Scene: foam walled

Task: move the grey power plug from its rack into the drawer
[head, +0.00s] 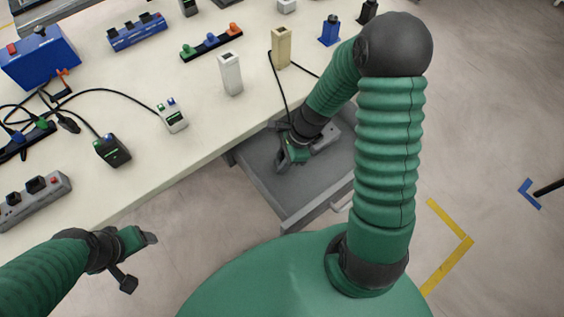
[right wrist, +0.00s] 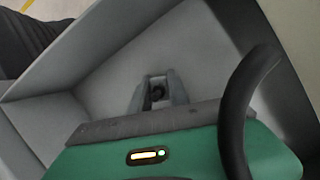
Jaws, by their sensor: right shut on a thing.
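My right gripper (head: 284,164) is down inside the open grey drawer (head: 262,183). In the right wrist view its fingers (right wrist: 157,92) are shut on a small dark grey piece, the power plug (right wrist: 158,93), mostly hidden between them. The drawer's grey walls (right wrist: 110,38) surround the fingers there. Whether the plug touches the drawer floor I cannot tell. A tan upright block (head: 281,47), possibly the plug's rack, stands near the table edge, and a black cable runs beside it down towards my right gripper. My left gripper (head: 140,262) is open and empty, left of the drawer.
The cream table holds a white upright block (head: 230,73), a blue one (head: 330,30), a black power strip (head: 211,42), a white adapter (head: 171,115) and a grey strip (head: 34,200). Black cables spread across its left side. A cable (right wrist: 240,110) loops close to the right wrist camera.

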